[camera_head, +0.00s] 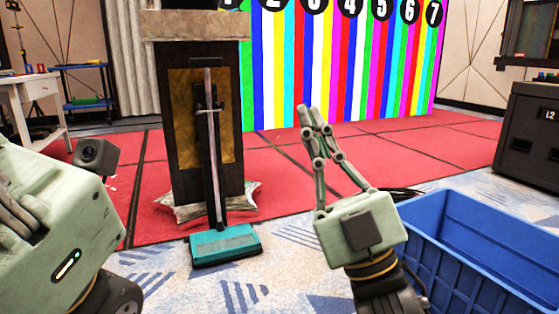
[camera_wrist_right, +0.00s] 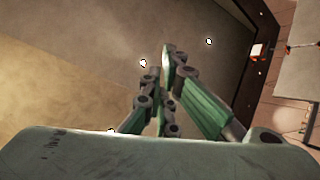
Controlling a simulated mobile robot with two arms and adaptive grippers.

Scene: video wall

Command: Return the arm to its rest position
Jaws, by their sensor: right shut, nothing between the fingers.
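My right gripper (camera_head: 315,118) stands upright in the middle of the head view, with its fingers pointing up and together at the tips. It is shut and empty, and it is in front of the striped wall and red floor. In the right wrist view its green fingers (camera_wrist_right: 168,62) converge with nothing between them. At the lower left of the head view part of my own pale green body shows.
A blue crate (camera_head: 450,268) stands at the lower right, close beside my right wrist. A teal-headed sweeper (camera_head: 225,245) leans upright against a dark pedestal (camera_head: 180,130). A black case (camera_head: 530,130) is at the right edge. A white table (camera_head: 35,85) is at the left. Red floor lies open behind.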

